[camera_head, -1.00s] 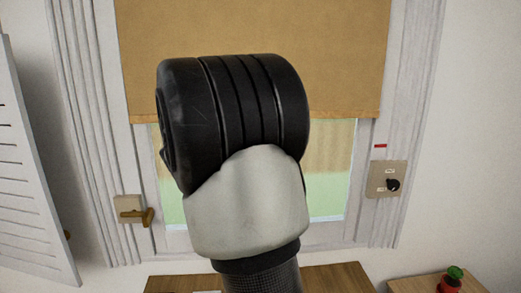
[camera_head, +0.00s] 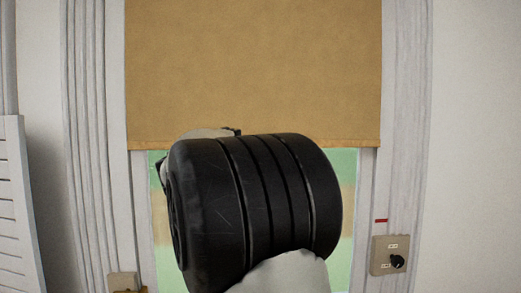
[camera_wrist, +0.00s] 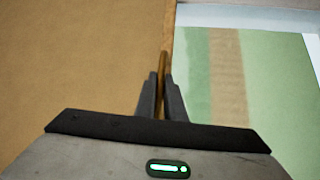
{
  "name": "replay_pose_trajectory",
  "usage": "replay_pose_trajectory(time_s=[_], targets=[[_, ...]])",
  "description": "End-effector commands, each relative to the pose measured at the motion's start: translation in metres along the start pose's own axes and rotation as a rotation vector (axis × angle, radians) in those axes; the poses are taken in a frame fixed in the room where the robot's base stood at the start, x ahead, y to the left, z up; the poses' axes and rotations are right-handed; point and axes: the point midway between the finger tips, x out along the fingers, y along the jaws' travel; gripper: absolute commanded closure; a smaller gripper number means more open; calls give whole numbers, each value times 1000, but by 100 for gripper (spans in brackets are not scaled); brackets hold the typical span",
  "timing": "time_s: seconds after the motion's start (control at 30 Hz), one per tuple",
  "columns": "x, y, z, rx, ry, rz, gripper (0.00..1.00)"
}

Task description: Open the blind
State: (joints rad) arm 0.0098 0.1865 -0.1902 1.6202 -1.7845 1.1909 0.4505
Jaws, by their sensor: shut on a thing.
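The tan blind (camera_head: 250,70) hangs in the window, and its straight bottom edge lies partway up the glass. It also fills the left of the wrist view (camera_wrist: 70,60). My gripper (camera_wrist: 161,78) is shut on the blind's bottom hem, with a dark finger on either side of it. In the head view my black and white arm covers the gripper and part of the lower window. Green and tan scenery shows through the glass (camera_head: 345,210) below the blind.
A control plate (camera_head: 390,256) with a black knob is on the right frame, under a small red mark (camera_head: 381,220). A second plate (camera_head: 121,281) shows low on the left. A white louvred panel (camera_head: 18,200) stands at the far left.

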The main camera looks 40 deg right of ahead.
Motion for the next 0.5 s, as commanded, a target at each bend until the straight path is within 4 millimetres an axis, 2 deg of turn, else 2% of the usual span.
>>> replay_pose_trajectory(time_s=[0.1,0.13,0.23,0.5], targets=[[0,0,0,1,1,1,100],[0,0,0,1,1,1,87],[0,0,0,1,1,1,73],[-1,0,0,1,0,0,73]])
